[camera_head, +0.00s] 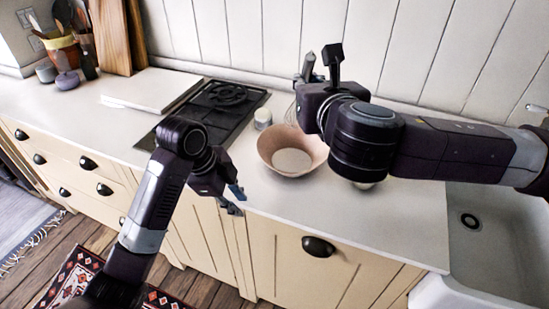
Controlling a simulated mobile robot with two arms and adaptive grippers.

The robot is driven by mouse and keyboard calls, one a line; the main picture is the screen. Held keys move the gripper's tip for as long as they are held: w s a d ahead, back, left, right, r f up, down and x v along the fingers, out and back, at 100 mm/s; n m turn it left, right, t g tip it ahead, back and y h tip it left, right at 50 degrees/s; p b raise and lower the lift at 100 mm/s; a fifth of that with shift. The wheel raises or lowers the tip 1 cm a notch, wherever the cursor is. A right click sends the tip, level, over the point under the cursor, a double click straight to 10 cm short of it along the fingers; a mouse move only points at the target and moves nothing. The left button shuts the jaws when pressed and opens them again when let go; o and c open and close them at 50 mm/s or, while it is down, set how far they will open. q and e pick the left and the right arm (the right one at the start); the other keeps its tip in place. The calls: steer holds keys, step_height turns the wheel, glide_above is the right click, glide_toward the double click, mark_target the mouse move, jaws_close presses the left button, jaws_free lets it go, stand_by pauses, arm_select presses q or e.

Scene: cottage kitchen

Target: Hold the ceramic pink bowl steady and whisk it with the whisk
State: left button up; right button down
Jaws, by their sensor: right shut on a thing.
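The pink ceramic bowl (268,150) stands upright on the white counter, right of the stove, and looks empty inside. My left gripper (235,199) is at the counter's front edge, left of and in front of the bowl; its fingers are apart with nothing between them. My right gripper (320,66) is behind and to the right of the bowl, above the counter. It is shut on the whisk; thin wires of the whisk (291,113) show just left of the gripper, near the bowl's back rim. The whisk's handle is hidden by the gripper.
A black gas stove (216,107) lies left of the bowl, with a small white jar (263,118) between them. A sink (492,235) is at the right. Cutting boards (112,35) and a utensil pot (64,50) stand far left. The counter right of the bowl is partly clear.

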mark_target(286, 175)
arm_select(q)
steer(key=w+d+r+m+t, duration=0.1)
steer(key=w+d+r, duration=0.1)
steer(key=d+r, duration=0.1)
steer(key=w+d+r+t, duration=0.1)
steer(key=w+d+r, duration=0.1)
steer(key=d+r, duration=0.1)
steer(key=w+d+r+m+t+y, duration=0.1)
steer(key=w+d+r, duration=0.1)
steer(key=d+r, duration=0.1)
steer(key=shift+d+r+m, duration=0.15)
steer(key=shift+r+m, duration=0.1)
steer(key=shift+m, duration=0.05)
steer(key=x, duration=1.1)
steer(key=shift+w+d+f, duration=0.1)
steer(key=shift+w+f, duration=0.05)
steer(key=shift+w, duration=0.3)
jaws_close()
